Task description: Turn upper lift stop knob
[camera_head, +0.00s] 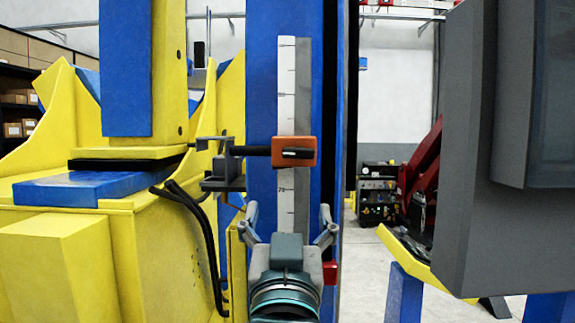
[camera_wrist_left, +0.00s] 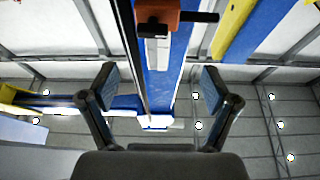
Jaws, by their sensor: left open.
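The upper lift stop is an orange block (camera_head: 305,142) clamped on the white scale strip of the blue column, with a dark knob (camera_head: 297,153) on its front face. In the left wrist view the orange block (camera_wrist_left: 172,18) is at the top centre, beyond my fingertips. My left gripper (camera_head: 289,215) is below the block, pointing up at the column, with its two fingers spread apart. In the left wrist view the left gripper (camera_wrist_left: 159,88) is open and empty, apart from the block. A red piece (camera_head: 330,272), perhaps a lower stop, is partly hidden behind the gripper. My right gripper is not in view.
The blue column (camera_head: 262,90) carries the scale strip (camera_head: 287,85). A grey bracket (camera_head: 226,168) with a dark rod meets the block from the left. Yellow machine parts (camera_head: 60,265) with black cables stand left. A large grey cabinet (camera_head: 465,150) stands right.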

